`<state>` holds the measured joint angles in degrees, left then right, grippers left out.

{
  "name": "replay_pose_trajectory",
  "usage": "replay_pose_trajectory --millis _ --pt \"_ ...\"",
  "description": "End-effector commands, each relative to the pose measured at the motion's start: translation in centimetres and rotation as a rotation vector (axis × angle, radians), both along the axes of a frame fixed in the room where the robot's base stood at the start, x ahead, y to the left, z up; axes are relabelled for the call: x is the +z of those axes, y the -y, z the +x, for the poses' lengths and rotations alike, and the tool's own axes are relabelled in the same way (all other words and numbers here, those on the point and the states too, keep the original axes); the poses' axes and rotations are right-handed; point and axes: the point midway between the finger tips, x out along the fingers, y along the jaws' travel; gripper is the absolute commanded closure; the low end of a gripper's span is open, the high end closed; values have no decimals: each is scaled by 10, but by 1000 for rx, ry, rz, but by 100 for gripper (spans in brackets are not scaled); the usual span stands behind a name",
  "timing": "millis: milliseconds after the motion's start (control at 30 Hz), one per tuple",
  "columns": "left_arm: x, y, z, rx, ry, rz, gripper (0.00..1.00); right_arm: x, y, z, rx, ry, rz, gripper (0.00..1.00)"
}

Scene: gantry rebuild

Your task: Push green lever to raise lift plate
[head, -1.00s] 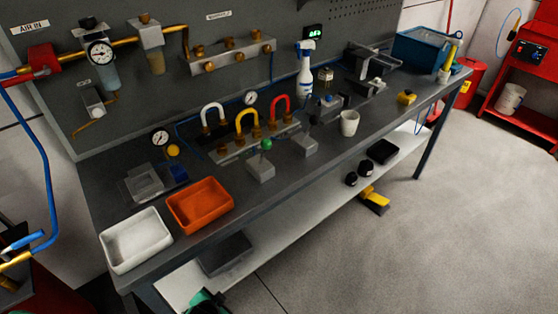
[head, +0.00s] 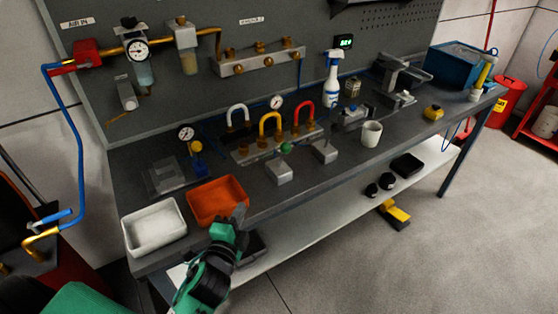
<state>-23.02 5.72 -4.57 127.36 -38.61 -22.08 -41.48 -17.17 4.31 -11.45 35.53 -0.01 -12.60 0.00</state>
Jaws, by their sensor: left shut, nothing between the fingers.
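The green lever's round knob (head: 285,148) stands above a small grey block (head: 279,173) near the middle of the bench. My left gripper (head: 240,211) is shut and empty, in front of the orange tray's right side, to the left of and nearer than the lever. It is apart from the knob. My green and black left wrist comes up from the bottom edge. A flat grey plate (head: 163,178) lies left of the lever, behind the trays; I cannot tell whether it is the lift plate. My right gripper is not in view.
The orange tray (head: 218,196) and white tray (head: 155,230) stand at the bench's front left. A second grey block (head: 324,152) and a white cup (head: 371,134) stand right of the lever.

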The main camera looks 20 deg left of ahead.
Motion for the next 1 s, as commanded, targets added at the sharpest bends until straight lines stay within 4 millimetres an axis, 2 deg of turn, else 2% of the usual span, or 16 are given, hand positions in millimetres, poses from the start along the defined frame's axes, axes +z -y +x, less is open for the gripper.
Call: replay_pose_trajectory --millis 100,300,467,567,1000 --pt "17 14 12 -80 112 203 100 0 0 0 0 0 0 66" --pt "30 31 19 -156 214 400 100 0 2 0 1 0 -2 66" --pt "34 35 26 -169 230 428 100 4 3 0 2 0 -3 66" --pt "37 36 36 -169 230 426 100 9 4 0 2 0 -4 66" --pt "53 41 111 -166 229 423 100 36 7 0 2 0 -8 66"
